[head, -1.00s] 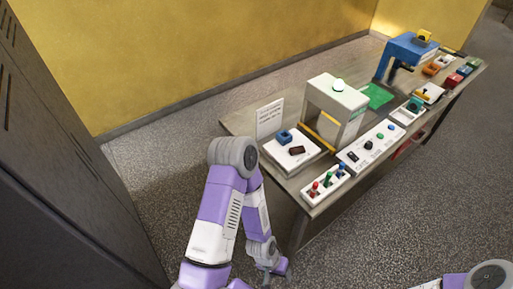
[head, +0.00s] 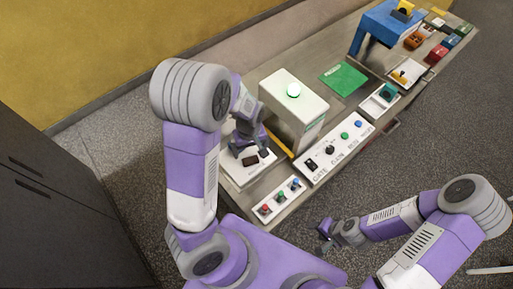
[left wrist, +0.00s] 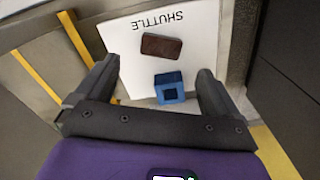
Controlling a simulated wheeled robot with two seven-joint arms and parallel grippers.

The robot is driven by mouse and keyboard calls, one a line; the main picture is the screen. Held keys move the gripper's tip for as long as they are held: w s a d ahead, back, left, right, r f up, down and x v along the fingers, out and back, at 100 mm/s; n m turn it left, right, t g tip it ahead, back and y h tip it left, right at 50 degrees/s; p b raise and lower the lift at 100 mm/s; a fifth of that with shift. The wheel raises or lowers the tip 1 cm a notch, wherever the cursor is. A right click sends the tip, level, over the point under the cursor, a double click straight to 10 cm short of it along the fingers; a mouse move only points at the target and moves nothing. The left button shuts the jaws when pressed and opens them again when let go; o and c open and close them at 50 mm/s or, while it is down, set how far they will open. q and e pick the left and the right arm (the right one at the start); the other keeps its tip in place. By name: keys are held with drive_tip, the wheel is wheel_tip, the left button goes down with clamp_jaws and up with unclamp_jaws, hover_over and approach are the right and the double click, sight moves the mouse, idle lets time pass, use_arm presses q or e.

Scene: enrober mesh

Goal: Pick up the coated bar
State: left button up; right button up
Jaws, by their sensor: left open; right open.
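The coated bar, a dark brown block (head: 250,161), lies on a white plate (head: 236,176) at the near left end of the table. The bar (left wrist: 161,46) shows whole in the left wrist view, beside the plate's word "SHUTTLE". My left gripper (head: 250,153) is open above the plate, close to the bar. In the left wrist view its fingers (left wrist: 157,68) stand apart, left and right of the bar and a blue block, with nothing held. My right gripper (head: 326,236) is open and empty, off the table's near side.
The blue block (left wrist: 169,87) with a dark recess sits on the plate close to the bar. A pale machine housing (head: 293,100) with a green lamp stands right of the plate. A button panel (head: 340,150) and a small box with coloured knobs (head: 279,197) line the near edge.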

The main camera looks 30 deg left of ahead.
sight(250, 160)
use_arm(q)
wheel_tip(250, 160, down, 7)
drive_tip(key=shift+s+r+b, duration=0.1)
drive_tip(key=shift+s+b, duration=0.05)
drive_tip(key=shift+b, duration=0.35)
drive_tip(key=c, duration=0.9)
